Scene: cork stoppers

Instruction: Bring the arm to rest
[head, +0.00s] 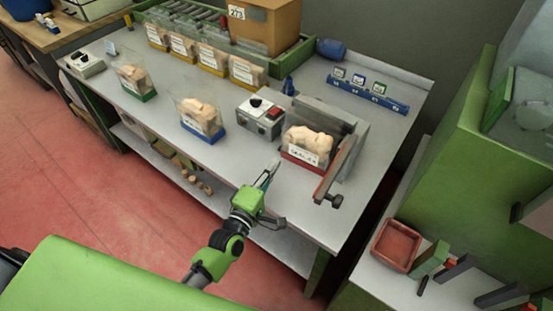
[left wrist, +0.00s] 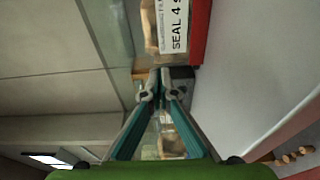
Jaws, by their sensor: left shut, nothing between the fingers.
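My left gripper (head: 268,175) is over the front edge of the grey workbench (head: 222,158), in front of the red-based clear bin (head: 306,147) of corks. In the left wrist view its teal fingers (left wrist: 161,86) come together at the tips with nothing held. The bin's label (left wrist: 174,25), reading "SEAL 4" in part, is beyond them in that view. My right gripper is in neither view.
A blue-based bin (head: 201,117) and a green-based bin (head: 134,79) of corks stand to the left. A grey control box (head: 260,115) stands beside the red-based bin. A metal bar device (head: 337,170) is at its right. A red tray (head: 397,245) lies at lower right.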

